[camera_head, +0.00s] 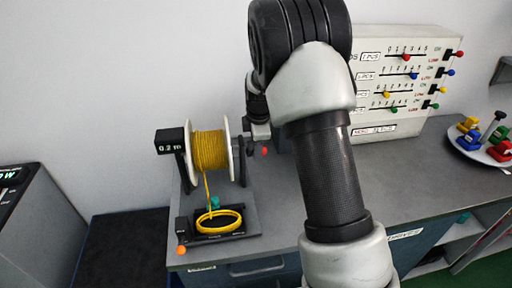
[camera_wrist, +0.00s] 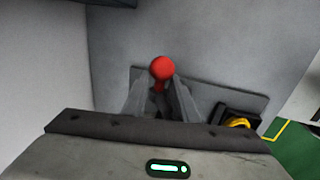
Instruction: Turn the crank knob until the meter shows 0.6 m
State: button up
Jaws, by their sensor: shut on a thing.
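The crank knob (camera_wrist: 162,69) is a red ball, held between the fingertips of my gripper (camera_wrist: 160,88) in the wrist view. In the head view the red knob (camera_head: 264,152) shows to the right of the spool, just below my gripper (camera_head: 260,134). My gripper is shut on the knob. The spool (camera_head: 210,151) has white flanges and yellow cord wound on it. The meter (camera_head: 170,147) is a black box at its upper left and reads 0.2 m. The crank arm is mostly hidden.
Yellow cord runs down to a coil (camera_head: 218,221) on a black tray at the front. An orange ball (camera_head: 181,250) is beside it. A slider panel (camera_head: 405,80) stands behind my arm. A round tray (camera_head: 470,144) with coloured pieces is at the right.

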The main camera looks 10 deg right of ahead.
jog(key=shift+s+f+b, duration=0.15)
jog(key=shift+s+b, duration=0.25)
jog(key=shift+s, duration=0.25)
jog(key=shift+s+f+b, duration=0.15)
jog(key=shift+s+b, duration=0.2)
jog(key=shift+s, duration=0.25)
jog(key=shift+s+r+b, duration=0.2)
jog(key=shift+s+b, duration=0.1)
jog(key=shift+s, duration=0.95)
jog(key=shift+r, duration=0.1)
jog(key=shift+s+r, duration=0.35)
jog(key=shift+s, duration=0.2)
jog(key=shift+s+r, duration=0.3)
jog(key=shift+s, duration=0.25)
